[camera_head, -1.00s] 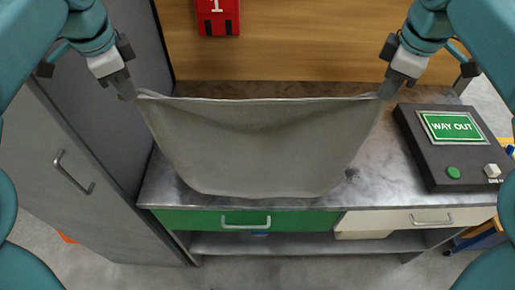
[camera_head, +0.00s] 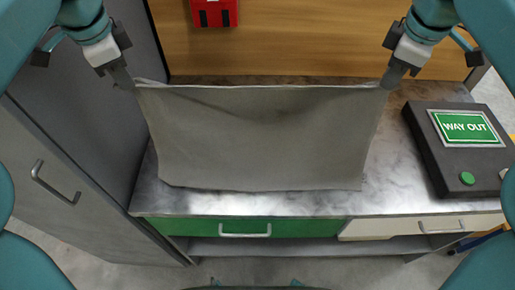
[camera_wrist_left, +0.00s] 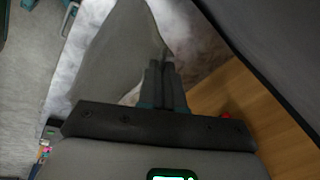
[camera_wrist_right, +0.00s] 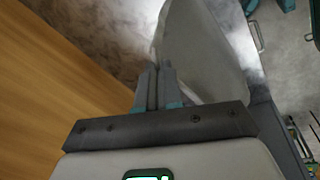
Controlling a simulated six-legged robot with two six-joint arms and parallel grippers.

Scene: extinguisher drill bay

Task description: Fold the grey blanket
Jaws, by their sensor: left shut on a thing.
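The grey blanket (camera_head: 262,140) hangs between my two grippers above the metal bench top, its upper edge sagging slightly and its lower edge near the bench front. Whether that lower edge touches the bench is not clear. My left gripper (camera_head: 132,84) is shut on the blanket's upper left corner; the blanket also shows in the left wrist view (camera_wrist_left: 115,55). My right gripper (camera_head: 388,84) is shut on the upper right corner; the blanket shows beyond its fingers in the right wrist view (camera_wrist_right: 200,50).
The metal bench top (camera_head: 400,185) is clear around the blanket. A dark box with a WAY OUT sign (camera_head: 466,127) and green button stands at the right. A grey cabinet (camera_head: 75,130) stands close on the left. A red box (camera_head: 213,12) is on the wooden back wall. Drawers (camera_head: 245,228) face the front.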

